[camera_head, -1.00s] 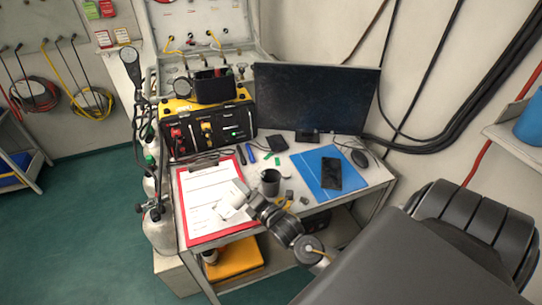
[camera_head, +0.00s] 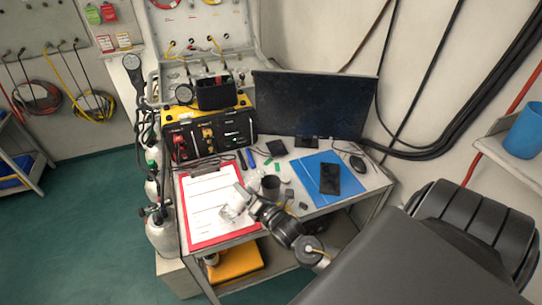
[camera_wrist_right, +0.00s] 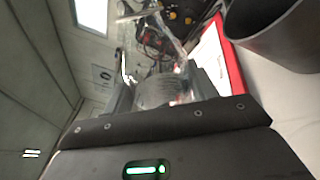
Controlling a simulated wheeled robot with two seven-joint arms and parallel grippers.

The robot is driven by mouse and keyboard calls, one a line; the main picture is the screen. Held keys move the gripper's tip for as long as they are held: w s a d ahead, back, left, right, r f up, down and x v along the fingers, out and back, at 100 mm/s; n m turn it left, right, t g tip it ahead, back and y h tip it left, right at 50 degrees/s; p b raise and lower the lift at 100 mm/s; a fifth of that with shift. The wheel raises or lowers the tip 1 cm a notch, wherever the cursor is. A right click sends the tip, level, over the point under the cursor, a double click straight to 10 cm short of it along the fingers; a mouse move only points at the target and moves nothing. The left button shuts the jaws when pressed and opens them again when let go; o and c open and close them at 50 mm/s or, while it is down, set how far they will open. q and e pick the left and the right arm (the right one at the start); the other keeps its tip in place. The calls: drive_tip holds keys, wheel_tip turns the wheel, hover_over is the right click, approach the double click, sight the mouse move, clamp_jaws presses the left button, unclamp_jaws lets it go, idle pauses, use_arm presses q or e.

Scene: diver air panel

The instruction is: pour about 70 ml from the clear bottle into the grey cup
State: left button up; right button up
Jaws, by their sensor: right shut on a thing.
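The clear bottle (camera_head: 230,213) is see-through and hard to make out over the clipboard's paper in the head view. My right gripper (camera_head: 240,203) is shut on it, above the table's front part. In the right wrist view the bottle (camera_wrist_right: 158,88) shows between the fingers, with the view rolled well over; its exact tilt and liquid level are unclear. The grey cup (camera_head: 271,187) stands upright on the table just right of the gripper, partly behind my arm. Its dark wall and rim fill the upper right of the wrist view (camera_wrist_right: 268,38). My left gripper is not in view.
A red clipboard (camera_head: 186,217) lies under the bottle. A blue folder (camera_head: 312,170) with a black phone (camera_head: 329,178) lies right of the cup. Small loose pieces lie around the cup. A monitor (camera_head: 315,103) and the yellow-black air panel (camera_head: 205,138) stand behind.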

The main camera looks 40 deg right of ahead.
sight(251, 189)
drive_tip(key=r+n+p, duration=0.2)
drive_tip(key=n+p, duration=0.1)
drive_tip(key=r+n+p, duration=0.1)
drive_tip(key=n+p, duration=0.1)
drive_tip(key=shift+d, duration=0.25)
drive_tip(key=shift+w+a+n+p, duration=0.1)
drive_tip(key=shift+n+p, duration=0.2)
drive_tip(key=shift+n, duration=0.3)
drive_tip(key=shift+a+f+n, duration=0.15)
drive_tip(key=shift+f+n, duration=0.1)
drive_tip(key=shift+n, duration=0.35)
drive_tip(key=shift+a+f+n, duration=0.15)
drive_tip(key=shift+f+n, duration=0.05)
drive_tip(key=shift+n, duration=1.4)
